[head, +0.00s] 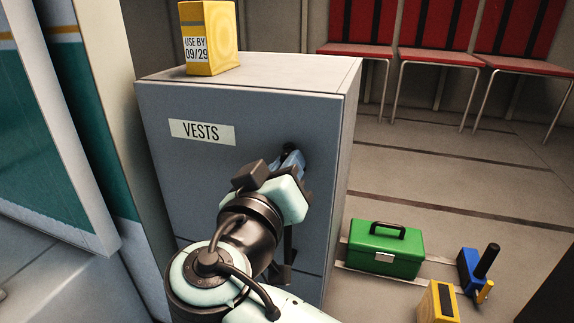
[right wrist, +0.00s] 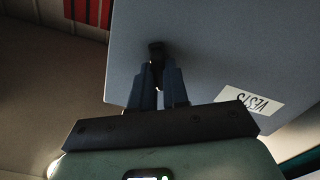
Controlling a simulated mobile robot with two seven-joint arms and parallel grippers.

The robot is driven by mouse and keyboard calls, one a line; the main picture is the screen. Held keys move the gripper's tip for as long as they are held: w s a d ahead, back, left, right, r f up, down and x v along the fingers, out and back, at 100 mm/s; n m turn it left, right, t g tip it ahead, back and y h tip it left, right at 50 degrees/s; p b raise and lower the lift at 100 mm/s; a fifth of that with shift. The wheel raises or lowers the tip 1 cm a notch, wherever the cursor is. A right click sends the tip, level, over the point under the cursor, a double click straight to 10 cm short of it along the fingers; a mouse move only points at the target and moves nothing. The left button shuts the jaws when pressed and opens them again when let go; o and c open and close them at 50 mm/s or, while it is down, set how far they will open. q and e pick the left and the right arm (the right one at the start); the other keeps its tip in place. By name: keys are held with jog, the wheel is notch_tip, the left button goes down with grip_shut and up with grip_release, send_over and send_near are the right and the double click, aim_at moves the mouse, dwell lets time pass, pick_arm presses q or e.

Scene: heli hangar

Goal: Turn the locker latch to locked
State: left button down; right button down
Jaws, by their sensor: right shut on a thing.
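The grey locker (head: 240,115) with a "VESTS" label (head: 202,132) stands in the middle of the head view. Its dark latch (head: 290,148) is on the right side of the door front, mostly hidden behind my right gripper (head: 290,160). In the right wrist view the latch (right wrist: 156,50) shows as a dark knob against the locker face (right wrist: 210,50), and my right gripper's fingers (right wrist: 159,84) are closed on it. Which way the latch is turned I cannot tell. My left gripper is not in view.
A yellow box (head: 210,42) stands on the locker top. A green toolbox (head: 385,250), a blue object (head: 469,270) and a yellow object (head: 437,303) are on the floor at right. Red chairs (head: 355,28) line the back wall. Open floor lies between chairs and toolbox.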

jog(key=n+p, duration=0.1)
jog(key=n, duration=0.2)
jog(key=shift+r+n, duration=0.1)
jog(key=shift+n, duration=0.3)
jog(key=n+p, duration=0.1)
jog(key=n, duration=0.1)
jog(key=shift+n, duration=0.3)
jog(key=n+p, duration=0.1)
jog(key=n, duration=0.2)
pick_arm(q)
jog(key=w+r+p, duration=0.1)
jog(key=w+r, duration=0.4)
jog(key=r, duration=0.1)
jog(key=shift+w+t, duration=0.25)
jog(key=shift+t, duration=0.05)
pick_arm(e)
jog(key=shift+n, duration=1.3)
jog(key=shift+f, duration=0.2)
jog(key=c, duration=1.1)
grip_release()
jog(key=shift+a, duration=0.1)
